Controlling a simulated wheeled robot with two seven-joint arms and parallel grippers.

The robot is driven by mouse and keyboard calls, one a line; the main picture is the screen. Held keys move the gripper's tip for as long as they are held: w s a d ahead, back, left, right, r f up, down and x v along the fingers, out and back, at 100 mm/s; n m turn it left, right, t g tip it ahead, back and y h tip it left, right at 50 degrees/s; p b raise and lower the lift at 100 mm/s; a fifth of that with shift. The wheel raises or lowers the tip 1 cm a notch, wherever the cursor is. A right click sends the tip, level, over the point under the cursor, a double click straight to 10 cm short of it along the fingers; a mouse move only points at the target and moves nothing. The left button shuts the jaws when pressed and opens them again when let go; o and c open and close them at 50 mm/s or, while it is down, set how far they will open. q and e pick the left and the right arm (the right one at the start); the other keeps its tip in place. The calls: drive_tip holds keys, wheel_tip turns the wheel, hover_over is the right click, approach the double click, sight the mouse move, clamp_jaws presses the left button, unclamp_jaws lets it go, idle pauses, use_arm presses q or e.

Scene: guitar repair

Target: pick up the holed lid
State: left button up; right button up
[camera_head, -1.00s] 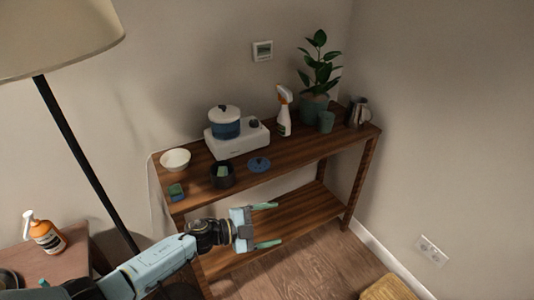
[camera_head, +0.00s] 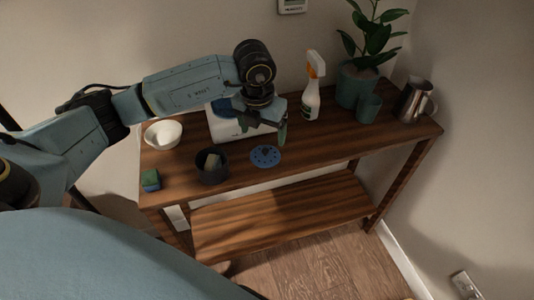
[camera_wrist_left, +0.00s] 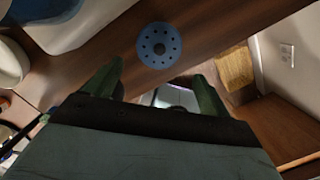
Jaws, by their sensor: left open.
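The holed lid (camera_head: 265,156) is a flat blue disc with small holes and a dark knob in its middle. It lies on the top board of the wooden shelf table (camera_head: 330,140), close to the front edge. It also shows whole in the left wrist view (camera_wrist_left: 159,36), beyond the fingertips and between their lines. My left gripper (camera_head: 256,124) points down above the table, just behind and above the lid, apart from it. Its two green fingers are spread wide with nothing between them, as the left wrist view (camera_wrist_left: 158,76) shows. My right gripper is not in view.
A dark cup (camera_head: 211,174) with a sponge-like block stands left of the lid. A white hot plate (camera_head: 222,128), partly hidden by my gripper, is behind. A white bowl (camera_head: 162,135), spray bottle (camera_head: 311,98), plant pot (camera_head: 352,85) and metal jug (camera_head: 412,103) stand around. The board right of the lid is clear.

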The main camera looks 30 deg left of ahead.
sight(264, 151)
use_arm(q)
drive_tip(key=shift+w+f, duration=0.2)
drive_tip(key=shift+f, duration=0.75)
drive_tip(key=f, duration=0.3)
drive_tip(key=w+f+b, duration=0.1)
drive_tip(key=f, duration=0.1)
drive_tip(key=shift+a+f, duration=0.15)
drive_tip(key=shift+f, duration=0.5)
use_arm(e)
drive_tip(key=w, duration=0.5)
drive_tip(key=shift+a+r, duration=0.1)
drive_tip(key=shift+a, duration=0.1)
use_arm(q)
drive_tip(key=c, duration=1)
drive_tip(key=shift+s+f, duration=0.1)
drive_tip(key=shift+s, duration=0.05)
clamp_jaws()
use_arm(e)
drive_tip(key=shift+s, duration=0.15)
